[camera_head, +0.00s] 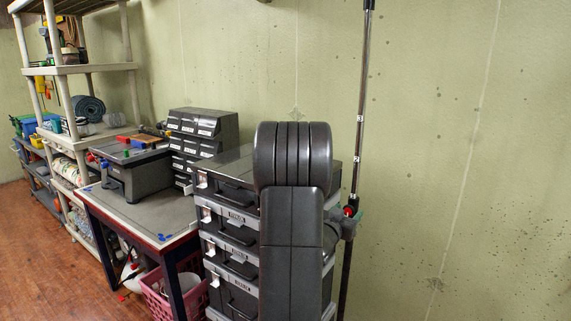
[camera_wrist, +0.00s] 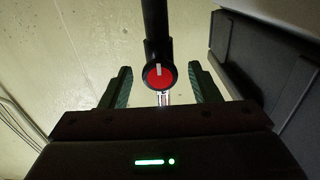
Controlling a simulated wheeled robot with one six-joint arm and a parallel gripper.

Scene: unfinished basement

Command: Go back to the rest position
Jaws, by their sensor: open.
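My gripper (camera_wrist: 160,68) shows in the wrist view with its two dark green fingers apart. A dark upright pole (camera_wrist: 156,22) with a round red knob (camera_wrist: 160,76) lies between the fingers, with a visible gap on each side. In the head view the thin black and silver pole (camera_head: 361,100) stands in front of the wall, with the red knob (camera_head: 348,211) at mid-height. My dark arm fills the middle of the head view and hides most of the gripper there.
Stacked black drawer cases (camera_head: 232,228) stand behind and left of my arm. A workbench (camera_head: 135,212) with a machine and a small-drawer cabinet (camera_head: 203,130) is further left, beside beige shelves (camera_head: 80,70). A pink basket (camera_head: 160,297) sits below. The wall at right is bare.

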